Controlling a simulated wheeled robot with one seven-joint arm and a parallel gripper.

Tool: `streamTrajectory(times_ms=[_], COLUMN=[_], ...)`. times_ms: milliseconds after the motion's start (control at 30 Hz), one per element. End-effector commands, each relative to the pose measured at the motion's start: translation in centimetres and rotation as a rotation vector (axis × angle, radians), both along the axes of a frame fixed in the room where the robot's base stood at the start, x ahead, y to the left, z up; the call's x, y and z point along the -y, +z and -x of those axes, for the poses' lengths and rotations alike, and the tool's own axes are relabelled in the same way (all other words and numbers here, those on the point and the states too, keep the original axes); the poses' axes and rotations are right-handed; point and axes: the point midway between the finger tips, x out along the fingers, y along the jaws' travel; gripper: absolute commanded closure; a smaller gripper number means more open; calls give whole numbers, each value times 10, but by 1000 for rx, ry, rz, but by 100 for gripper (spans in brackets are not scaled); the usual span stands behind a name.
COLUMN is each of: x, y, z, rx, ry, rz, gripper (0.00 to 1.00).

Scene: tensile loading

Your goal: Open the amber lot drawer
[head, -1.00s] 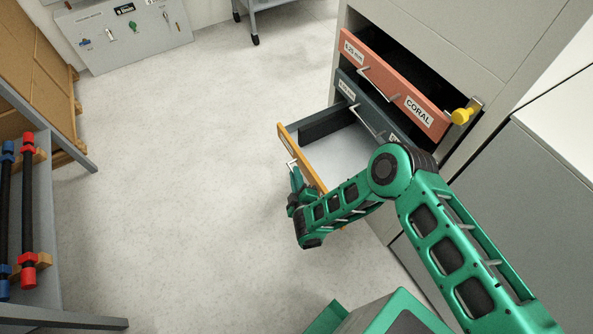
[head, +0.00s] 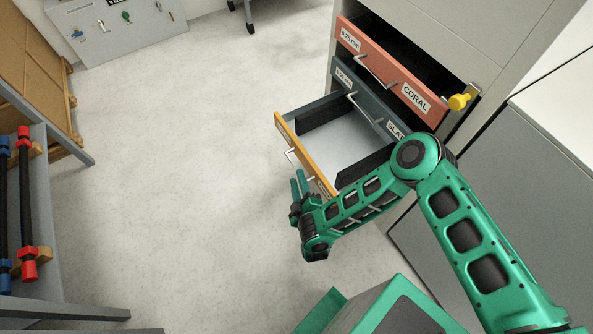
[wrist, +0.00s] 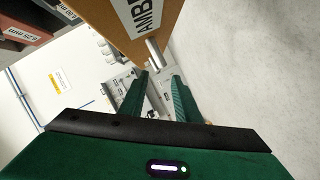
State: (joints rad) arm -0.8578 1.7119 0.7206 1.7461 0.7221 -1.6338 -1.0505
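The amber drawer (head: 301,148) is pulled well out from the cabinet as the lowest of three open drawers. Its grey interior shows in the head view. Its front, with part of the "AMBER" label, also fills the top of the wrist view (wrist: 113,22). Its metal bar handle (head: 290,157) is on the front; one end shows in the wrist view (wrist: 155,53). My gripper (head: 298,177) is just in front of the drawer, close to the handle. In the wrist view its two fingers (wrist: 161,82) are apart with nothing held between them.
Above it are the slate drawer (head: 365,98) and the coral drawer (head: 385,65), both partly out. A yellow knob (head: 459,102) sits by the coral drawer. A rack with red and blue ended bars (head: 27,205) stands at left. The floor (head: 180,180) between is clear.

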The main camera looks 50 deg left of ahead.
Motion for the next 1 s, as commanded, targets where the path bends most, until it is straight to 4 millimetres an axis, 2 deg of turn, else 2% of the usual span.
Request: streamTrajectory(times_ms=[100,300,867,1000], x=[14,22,22,17], y=[2,6,6,13], z=[8,13,13,6], rx=[-4,0,0,-11], ry=[-1,0,0,5], rz=[2,0,0,13], gripper=[70,70,70,70])
